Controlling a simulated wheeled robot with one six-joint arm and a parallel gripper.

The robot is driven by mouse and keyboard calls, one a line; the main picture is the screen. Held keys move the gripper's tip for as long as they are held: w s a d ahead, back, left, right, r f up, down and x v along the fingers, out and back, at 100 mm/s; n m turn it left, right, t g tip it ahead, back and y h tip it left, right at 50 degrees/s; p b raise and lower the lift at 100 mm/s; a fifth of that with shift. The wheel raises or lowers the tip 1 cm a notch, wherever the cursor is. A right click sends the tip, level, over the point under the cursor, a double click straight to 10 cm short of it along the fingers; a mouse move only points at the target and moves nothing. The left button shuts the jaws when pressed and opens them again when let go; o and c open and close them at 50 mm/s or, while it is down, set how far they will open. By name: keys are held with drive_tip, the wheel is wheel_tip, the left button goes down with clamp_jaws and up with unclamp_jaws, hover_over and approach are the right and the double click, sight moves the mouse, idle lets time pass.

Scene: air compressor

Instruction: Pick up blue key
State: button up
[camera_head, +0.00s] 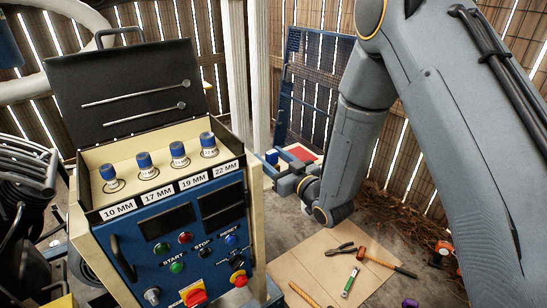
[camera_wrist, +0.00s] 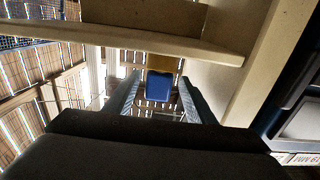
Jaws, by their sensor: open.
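In the wrist view a blue rounded piece (camera_wrist: 159,86), which looks like the blue key, shows between the two fingers of my gripper (camera_wrist: 159,80). The fingers are apart, with a gap on each side of the piece. I cannot tell how deep it lies between them. In the head view my gripper (camera_head: 277,178) is just right of the control box, pointing left toward it. A small blue-and-white item (camera_head: 272,157) shows by the fingers; I cannot tell whether it is the same piece.
The control box (camera_head: 255,200) stands at left, its open lid (camera_head: 130,90) raised. Several blue-capped sockets (camera_head: 145,163) stand in its labelled tray. Pliers (camera_head: 340,249), a hammer (camera_head: 385,262) and a green-handled tool (camera_head: 350,283) lie on a board (camera_head: 310,265) below my arm.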

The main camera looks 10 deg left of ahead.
drive_tip(key=shift+p+x, duration=0.55)
drive_tip(key=shift+x, duration=1.4)
drive_tip(key=shift+d, duration=0.1)
drive_tip(key=c, duration=1.1)
drive_tip(key=shift+c, duration=0.3)
drive_tip(key=shift+r, duration=0.15)
